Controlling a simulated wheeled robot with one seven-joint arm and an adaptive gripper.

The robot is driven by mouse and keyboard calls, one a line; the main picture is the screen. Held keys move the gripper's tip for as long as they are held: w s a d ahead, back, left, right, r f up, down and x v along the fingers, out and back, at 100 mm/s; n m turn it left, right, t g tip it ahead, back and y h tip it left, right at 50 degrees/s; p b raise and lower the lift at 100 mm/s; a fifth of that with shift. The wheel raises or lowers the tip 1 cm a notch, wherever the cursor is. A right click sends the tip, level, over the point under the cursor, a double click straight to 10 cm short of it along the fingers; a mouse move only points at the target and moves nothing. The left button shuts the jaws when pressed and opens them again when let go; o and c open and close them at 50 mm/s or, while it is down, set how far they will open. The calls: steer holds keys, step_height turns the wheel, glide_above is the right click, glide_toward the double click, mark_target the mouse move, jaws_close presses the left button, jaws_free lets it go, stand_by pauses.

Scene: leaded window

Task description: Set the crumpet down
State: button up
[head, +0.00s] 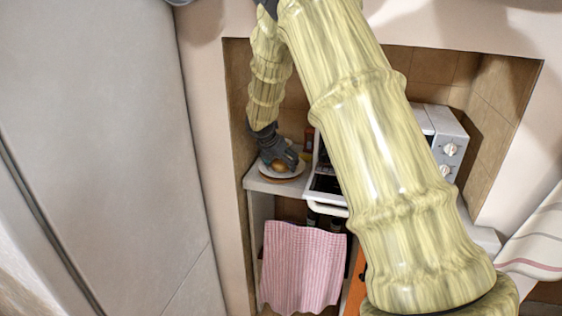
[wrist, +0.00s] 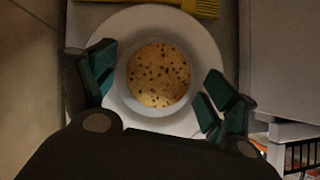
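The crumpet (wrist: 158,74) is a round, golden, dark-speckled disc in the wrist view. It lies over the middle of a white round plate (wrist: 204,50). My gripper (wrist: 161,82) is above the plate with its green-tipped fingers spread on either side of the crumpet. Gaps show between both fingers and the crumpet. In the head view the crumpet (head: 279,165) shows as a small brown shape under my dark gripper (head: 277,155), on the plate (head: 297,170). The gripper hides part of the plate there.
The plate is on a narrow white counter (head: 256,181) in a tiled alcove, left of a white cooker (head: 326,185). A yellow object (wrist: 200,7) lies just beyond the plate. A pink striped towel (head: 300,265) hangs below. A tall pale panel (head: 95,130) stands at left.

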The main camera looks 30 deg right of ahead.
steer(key=v, duration=1.2)
steer(key=s+a+f+m+g+y, duration=0.1)
steer(key=s+a+f+m+y, duration=0.3)
steer(key=f, duration=0.7)
steer(key=s+a+f+m+h, duration=0.1)
steer(key=s+a+f+m, duration=0.1)
steer(key=s+a+f, duration=0.75)
steer(key=s+a+f+m+g+y, duration=0.1)
steer(key=s+a+f+m+y, duration=0.15)
steer(key=f, duration=1.15)
steer(key=s+a+f+m, duration=0.3)
steer(key=s+f+m, duration=0.15)
steer(key=s, duration=0.35)
steer(key=s+a+f+m, duration=0.2)
steer(key=s+f+m, duration=0.1)
steer(key=s+f, duration=0.4)
steer(key=s+a+f+m, duration=0.1)
steer(key=s+m, duration=0.3)
steer(key=s, duration=0.5)
steer(key=s+f+m+g, duration=0.1)
steer(key=s+m, duration=0.3)
steer(key=s, duration=0.5)
steer(key=shift+a+f+b, duration=0.4)
steer(key=shift+f, duration=0.05)
